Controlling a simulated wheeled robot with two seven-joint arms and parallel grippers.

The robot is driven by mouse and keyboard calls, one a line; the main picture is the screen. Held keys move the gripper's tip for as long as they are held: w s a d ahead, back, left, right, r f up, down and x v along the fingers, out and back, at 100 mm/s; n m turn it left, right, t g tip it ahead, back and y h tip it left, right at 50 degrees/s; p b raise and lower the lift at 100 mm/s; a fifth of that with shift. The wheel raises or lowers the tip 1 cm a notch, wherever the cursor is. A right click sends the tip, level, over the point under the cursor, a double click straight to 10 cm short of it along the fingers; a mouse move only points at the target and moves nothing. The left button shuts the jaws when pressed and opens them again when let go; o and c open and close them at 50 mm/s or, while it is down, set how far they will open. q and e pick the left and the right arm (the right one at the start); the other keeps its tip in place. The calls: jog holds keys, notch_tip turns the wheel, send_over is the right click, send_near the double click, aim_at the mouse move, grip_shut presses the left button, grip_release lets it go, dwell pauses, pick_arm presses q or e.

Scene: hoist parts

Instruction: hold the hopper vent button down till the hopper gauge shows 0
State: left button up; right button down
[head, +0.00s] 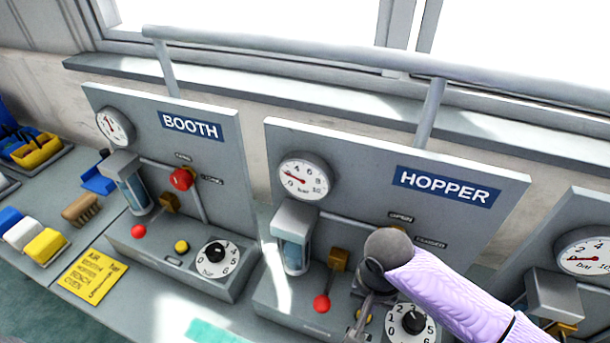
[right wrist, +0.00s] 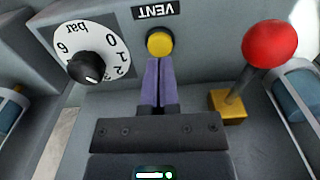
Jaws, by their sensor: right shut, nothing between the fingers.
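The hopper panel carries a blue HOPPER sign (head: 446,187). Its hopper gauge (head: 304,179) is a round white dial with a red needle pointing left, near the 2. The yellow hopper vent button (right wrist: 160,43) sits beside the VENT label (right wrist: 156,12) in the right wrist view. My right gripper (right wrist: 158,62) is shut and empty, its purple fingertips at the near edge of the button. I cannot tell whether they press it. In the head view my right arm and gripper hide most of the button area. My left gripper is out of view.
Near the button are a black regulator knob (right wrist: 88,68) and a red-balled lever (right wrist: 270,44). The BOOTH panel (head: 192,124) stands to the left, with another gauge panel (head: 587,252) to the right. A grey rail (head: 300,48) runs above the panels.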

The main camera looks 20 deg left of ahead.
jog(key=shift+f, duration=0.15)
jog(key=shift+f, duration=0.1)
jog(key=shift+f+b, duration=0.45)
jog(key=shift+f, duration=0.7)
dwell(0.7)
